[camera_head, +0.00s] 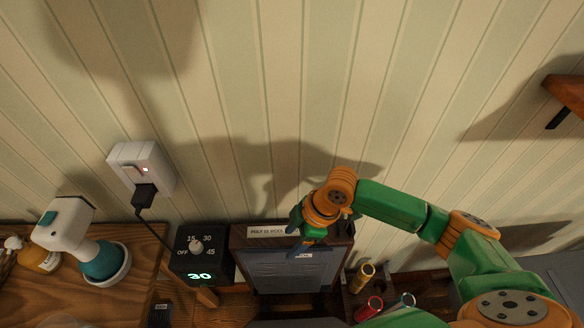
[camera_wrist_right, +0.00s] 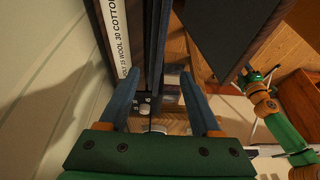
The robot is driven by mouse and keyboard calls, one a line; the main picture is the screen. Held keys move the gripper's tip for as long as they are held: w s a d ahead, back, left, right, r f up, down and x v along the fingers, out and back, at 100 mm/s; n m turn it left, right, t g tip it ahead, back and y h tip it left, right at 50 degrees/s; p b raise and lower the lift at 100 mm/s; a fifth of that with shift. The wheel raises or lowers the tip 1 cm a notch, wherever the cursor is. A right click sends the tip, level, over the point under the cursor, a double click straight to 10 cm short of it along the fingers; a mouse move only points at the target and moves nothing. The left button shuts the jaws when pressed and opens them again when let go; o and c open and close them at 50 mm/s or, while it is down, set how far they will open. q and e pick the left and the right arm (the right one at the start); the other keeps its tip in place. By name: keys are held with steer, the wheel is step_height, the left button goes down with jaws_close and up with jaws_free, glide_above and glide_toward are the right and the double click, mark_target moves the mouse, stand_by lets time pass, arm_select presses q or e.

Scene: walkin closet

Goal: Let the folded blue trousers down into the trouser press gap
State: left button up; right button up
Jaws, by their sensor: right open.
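The trouser press (camera_head: 235,240) stands against the wall in the head view, with a dark frame and a label strip. A blue-grey surface (camera_head: 275,272) with a small white tag fills its front. I cannot tell if this is the folded trousers or the press plate. There, a dark tilted panel (camera_wrist_right: 215,35) stands apart from the labelled board (camera_wrist_right: 125,38). My left gripper (camera_wrist_right: 248,78) is small and its jaws are unclear.
A dial box (camera_head: 188,262) reading 30 stands left of the press, wired to a wall socket (camera_head: 140,165). A teal and white steamer (camera_head: 85,245) is on the wooden top at left. Several small rolls (camera_head: 362,278) lie right of the press. A shelf (camera_head: 568,92) juts out.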

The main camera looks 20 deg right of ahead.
arm_select(q)
step_height(320, 180, up, 8)
steer(key=p, duration=0.5)
steer(key=shift+s+d+p, duration=0.15)
steer(key=shift+s+p, duration=0.05)
steer(key=shift+p, duration=0.2)
arm_select(e)
step_height(320, 180, up, 21)
steer(key=s, duration=0.2)
steer(key=shift+a+r, duration=0.15)
steer(key=shift+a, duration=0.1)
